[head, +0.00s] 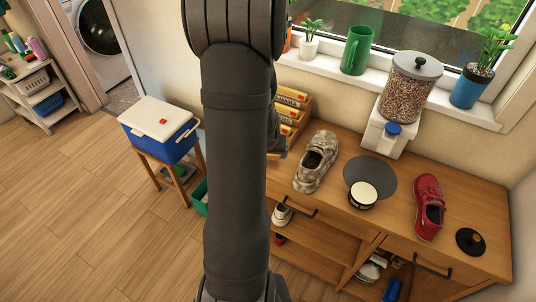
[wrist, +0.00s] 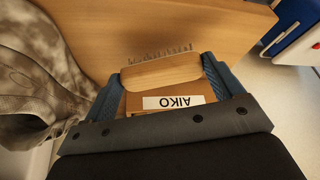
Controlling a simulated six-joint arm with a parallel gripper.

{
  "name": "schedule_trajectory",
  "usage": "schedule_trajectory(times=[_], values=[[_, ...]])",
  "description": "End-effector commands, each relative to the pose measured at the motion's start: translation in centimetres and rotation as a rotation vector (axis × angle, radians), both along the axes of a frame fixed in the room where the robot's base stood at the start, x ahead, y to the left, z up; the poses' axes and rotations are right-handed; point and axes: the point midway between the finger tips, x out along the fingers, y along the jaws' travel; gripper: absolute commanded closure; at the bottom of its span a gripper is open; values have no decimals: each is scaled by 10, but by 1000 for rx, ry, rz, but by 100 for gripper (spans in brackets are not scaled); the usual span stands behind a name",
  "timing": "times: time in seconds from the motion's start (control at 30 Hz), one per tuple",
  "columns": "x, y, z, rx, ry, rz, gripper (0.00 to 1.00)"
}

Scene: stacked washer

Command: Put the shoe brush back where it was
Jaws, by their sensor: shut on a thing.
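In the wrist view, my gripper (wrist: 163,76) is shut on the shoe brush (wrist: 162,72), a light wooden block with pale bristles along its far edge. One blue finger is at each end of the brush. Just below the brush in the picture is a brown surface with a white name label (wrist: 172,101), which appears to read AIKO upside down. I cannot tell whether the brush touches it. In the head view, my arm hides the brush and most of my gripper. A wooden rack with labelled compartments (head: 291,103) stands beside the arm against the wall.
A grey patterned shoe (head: 315,162) is close by on the wooden cabinet top (head: 330,207); it also shows in the wrist view (wrist: 40,85). A dark disc (head: 371,176), a round tin (head: 363,196) and a red shoe (head: 429,207) lie farther right. A blue cooler (head: 160,145) stands left.

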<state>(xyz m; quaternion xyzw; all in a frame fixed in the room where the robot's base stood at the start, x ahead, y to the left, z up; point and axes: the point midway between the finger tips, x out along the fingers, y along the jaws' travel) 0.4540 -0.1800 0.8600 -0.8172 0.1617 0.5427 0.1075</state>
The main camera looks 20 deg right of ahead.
Motion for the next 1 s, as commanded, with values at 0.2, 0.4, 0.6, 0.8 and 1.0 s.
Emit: schedule_trajectory(times=[0.2,0.4,0.6,0.8,1.0], values=[[0,0,-12,0,0,0,33],[0,0,-12,0,-1,0,33],[0,0,-15,0,-1,0,1],[0,0,-15,0,-1,0,0],[-1,1,-6,-1,-3,0,0]])
